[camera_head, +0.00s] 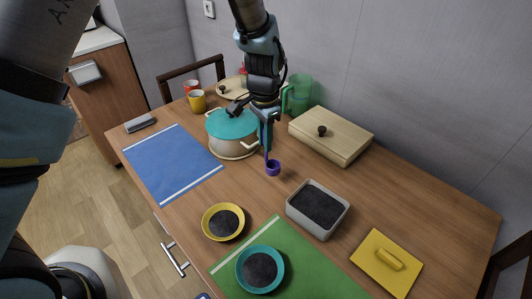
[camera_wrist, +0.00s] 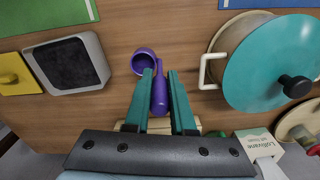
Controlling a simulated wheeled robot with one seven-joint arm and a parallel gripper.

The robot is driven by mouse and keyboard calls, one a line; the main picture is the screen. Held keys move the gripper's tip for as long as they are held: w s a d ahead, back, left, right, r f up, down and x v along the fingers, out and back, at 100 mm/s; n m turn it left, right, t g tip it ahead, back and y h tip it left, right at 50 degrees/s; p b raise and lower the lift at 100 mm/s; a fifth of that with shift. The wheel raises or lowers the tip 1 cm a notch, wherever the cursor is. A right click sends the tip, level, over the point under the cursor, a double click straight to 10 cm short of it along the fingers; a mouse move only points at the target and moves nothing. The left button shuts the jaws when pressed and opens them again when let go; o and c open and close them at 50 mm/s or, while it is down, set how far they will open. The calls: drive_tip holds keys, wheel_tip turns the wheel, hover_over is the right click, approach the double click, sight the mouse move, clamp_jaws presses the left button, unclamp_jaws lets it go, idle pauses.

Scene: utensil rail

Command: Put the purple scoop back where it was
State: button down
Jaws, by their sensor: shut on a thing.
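The purple scoop (camera_head: 273,169) hangs below my gripper (camera_head: 267,122), cup end down, over the middle of the table. In the wrist view its cup (camera_wrist: 145,60) lies beyond my fingertips (camera_wrist: 161,74). Its handle (camera_wrist: 160,97) runs back between the two teal fingers, which are shut on it. I cannot tell whether the cup touches the tabletop. A grey tub (camera_head: 303,221) with dark contents stands to the right of the scoop. No utensil rail shows in either view.
A pot with a teal lid (camera_head: 230,125) stands close left of the scoop. A wooden box (camera_head: 345,137) and green pitcher (camera_head: 300,90) are behind. A yellow bowl (camera_head: 206,222), teal bowl (camera_head: 239,268) and yellow lid (camera_head: 375,272) lie in front. The blue mat (camera_head: 170,165) is clear.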

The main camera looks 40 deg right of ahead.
drive_tip(key=shift+f+p, duration=0.65)
drive_tip(key=shift+f, duration=1.65)
drive_tip(key=shift+f, duration=0.2)
drive_tip(key=c, duration=0.8)
unclamp_jaws()
drive_tip(key=shift+o, duration=0.2)
drive_tip(key=shift+r, duration=0.2)
wheel_tip(320, 180, up, 12)
drive_tip(key=b, duration=0.3)
drive_tip(key=shift+b, duration=0.4)
